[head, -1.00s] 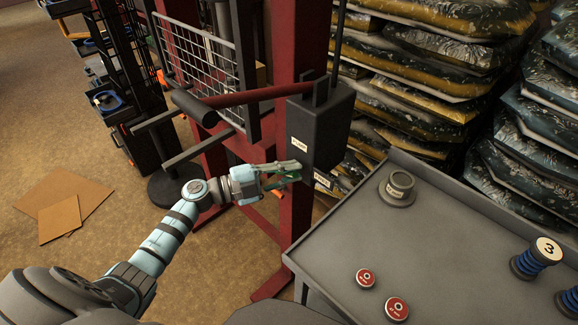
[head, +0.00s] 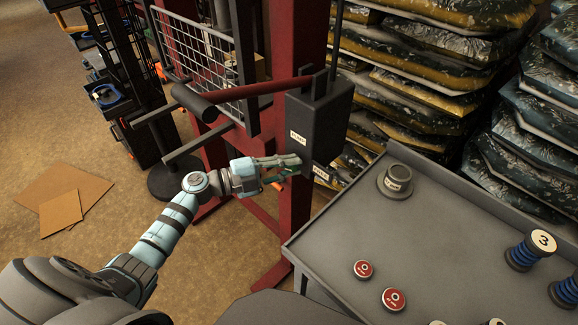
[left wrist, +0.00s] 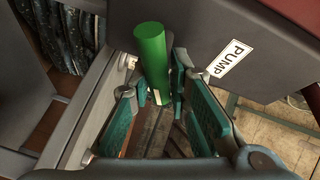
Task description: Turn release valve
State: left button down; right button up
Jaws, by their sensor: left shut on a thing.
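The dark pump box (head: 320,118) is fixed to the red post, and its PUMP label shows in the left wrist view (left wrist: 230,58). In the left wrist view a green cylinder (left wrist: 152,55), which looks like the release valve's handle, stands out by the box. My left gripper (head: 298,163) is at the lower front of the box. Its teal-padded fingers, also in the left wrist view (left wrist: 162,92), are shut on the green cylinder's near end. My right gripper is out of view.
A red pump lever (head: 255,90) with a dark grip reaches left above my left arm. Stacked sacks (head: 430,80) stand behind.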

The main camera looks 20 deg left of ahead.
pick_arm(q)
jog(key=shift+f, duration=0.25)
jog(key=c, duration=1.6)
grip_release()
jog(key=shift+o, duration=0.6)
jog(key=shift+r, duration=0.1)
jog(key=shift+a, duration=0.1)
jog(key=v, duration=1.2)
jog(key=shift+w, duration=0.1)
jog(key=shift+c, duration=0.3)
